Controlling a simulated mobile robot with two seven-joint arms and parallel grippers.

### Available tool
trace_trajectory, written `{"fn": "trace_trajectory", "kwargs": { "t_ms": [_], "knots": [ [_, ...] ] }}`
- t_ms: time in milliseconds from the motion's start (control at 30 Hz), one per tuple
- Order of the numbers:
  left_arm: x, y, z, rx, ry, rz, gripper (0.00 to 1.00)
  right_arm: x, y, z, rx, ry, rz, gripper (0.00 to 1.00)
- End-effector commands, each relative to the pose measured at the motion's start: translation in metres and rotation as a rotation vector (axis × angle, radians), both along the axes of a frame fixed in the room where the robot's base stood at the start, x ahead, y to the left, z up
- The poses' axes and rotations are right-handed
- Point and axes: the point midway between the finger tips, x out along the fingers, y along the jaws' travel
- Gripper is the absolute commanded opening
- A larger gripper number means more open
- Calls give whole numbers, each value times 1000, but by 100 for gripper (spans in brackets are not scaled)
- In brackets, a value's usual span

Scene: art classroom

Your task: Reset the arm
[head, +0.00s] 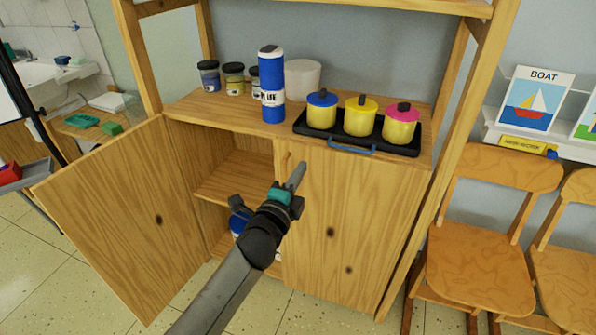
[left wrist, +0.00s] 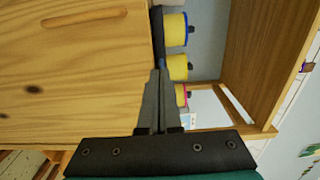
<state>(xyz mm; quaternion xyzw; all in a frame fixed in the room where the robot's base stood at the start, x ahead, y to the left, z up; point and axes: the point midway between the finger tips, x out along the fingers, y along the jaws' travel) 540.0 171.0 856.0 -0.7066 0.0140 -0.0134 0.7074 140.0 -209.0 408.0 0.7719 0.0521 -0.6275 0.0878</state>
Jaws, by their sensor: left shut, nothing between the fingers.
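My left arm comes in from the bottom of the head view. Its gripper (head: 298,170) is in front of the wooden cabinet, by the inner edge of the closed right door (head: 345,225). Its fingers are together and empty; they also show closed in the left wrist view (left wrist: 159,75). I cannot tell whether the fingertips touch the door. The left door (head: 120,215) stands wide open. My right gripper is not in view.
On the cabinet top stand a blue bottle (head: 272,90), several small jars, a white container (head: 302,78) and a black tray (head: 300,126) with three yellow pots. Wooden chairs (head: 475,255) stand at the right. A sink (head: 45,82) is at the far left.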

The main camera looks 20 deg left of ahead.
Motion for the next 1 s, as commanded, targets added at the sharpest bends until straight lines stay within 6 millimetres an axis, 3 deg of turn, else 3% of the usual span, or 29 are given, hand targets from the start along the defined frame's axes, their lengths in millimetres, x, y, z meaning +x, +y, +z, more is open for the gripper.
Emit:
{"fn": "trace_trajectory", "kwargs": {
  "t_ms": [267,367,467,533,667,800,867,1000],
  "knots": [
    [-9,0,-3,-6,6,0,0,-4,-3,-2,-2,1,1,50],
    [-12,2,-25,-44,56,5,0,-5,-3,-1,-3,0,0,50],
    [-22,7,-74,-138,169,22,0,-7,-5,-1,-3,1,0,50],
    [-36,11,-122,-229,278,50,0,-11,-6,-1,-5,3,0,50],
    [-81,21,-212,-420,487,138,0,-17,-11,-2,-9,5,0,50],
    [-148,32,-296,-610,692,276,0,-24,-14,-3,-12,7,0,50],
    [-181,36,-328,-686,770,348,0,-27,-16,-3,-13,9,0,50],
    [-270,46,-389,-850,935,547,0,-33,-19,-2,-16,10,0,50]
  ]
}}
